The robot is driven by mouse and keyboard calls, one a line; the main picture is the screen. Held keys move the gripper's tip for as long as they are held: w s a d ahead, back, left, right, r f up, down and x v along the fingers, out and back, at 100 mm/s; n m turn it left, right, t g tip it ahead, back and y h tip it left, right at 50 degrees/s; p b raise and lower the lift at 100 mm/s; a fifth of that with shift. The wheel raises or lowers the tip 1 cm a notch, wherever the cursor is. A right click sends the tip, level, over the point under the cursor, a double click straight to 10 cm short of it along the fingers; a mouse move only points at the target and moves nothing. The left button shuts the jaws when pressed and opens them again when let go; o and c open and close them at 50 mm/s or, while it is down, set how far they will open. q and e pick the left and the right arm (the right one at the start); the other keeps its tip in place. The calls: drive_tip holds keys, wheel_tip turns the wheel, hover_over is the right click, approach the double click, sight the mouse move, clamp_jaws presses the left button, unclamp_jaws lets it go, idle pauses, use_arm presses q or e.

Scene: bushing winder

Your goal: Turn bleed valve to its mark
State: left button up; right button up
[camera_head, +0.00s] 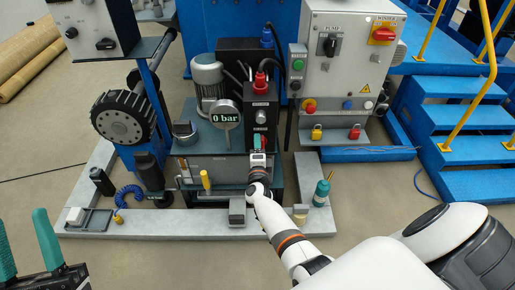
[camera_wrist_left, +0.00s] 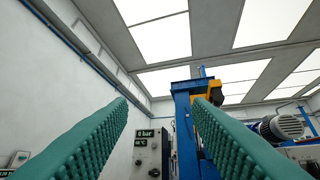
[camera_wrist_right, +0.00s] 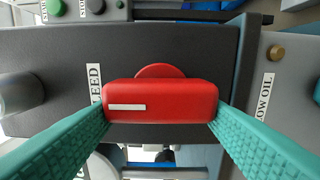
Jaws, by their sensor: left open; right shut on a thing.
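The bleed valve is a red bar-shaped knob (camera_wrist_right: 160,103) on a dark panel in the right wrist view. A white line (camera_wrist_right: 127,107) lies level on its left half. A "BLEED" label (camera_wrist_right: 95,84) stands left of it, partly hidden by a finger. My right gripper (camera_wrist_right: 161,116) is shut on the knob, one green finger at each end. In the head view my right gripper (camera_head: 258,146) reaches the black control block (camera_head: 261,105) and hides the knob. My left gripper (camera_head: 20,222) is open and empty at the lower left. It also shows in the left wrist view (camera_wrist_left: 160,108), pointing upward.
A gauge (camera_head: 226,117) reads 0 bar beside the control block. A grey electrical cabinet (camera_head: 347,55) with switches stands to the right. A "LOW OIL" label (camera_wrist_right: 265,96) is right of the knob. A teal bottle (camera_head: 321,192) stands near my right forearm. Blue steps (camera_head: 450,120) are farther right.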

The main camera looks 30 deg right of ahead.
drive_tip(key=o, duration=1)
use_arm(q)
drive_tip(key=w+f+g+y+p, duration=0.3)
drive_tip(key=f+g, duration=0.6)
drive_tip(key=f, duration=0.3)
drive_tip(key=shift+w+a+y+p, duration=0.3)
drive_tip(key=shift+w+a+p, duration=0.05)
drive_tip(key=shift+w+a, duration=0.15)
use_arm(e)
drive_tip(key=shift+v, duration=6)
use_arm(q)
drive_tip(key=shift+d, duration=0.1)
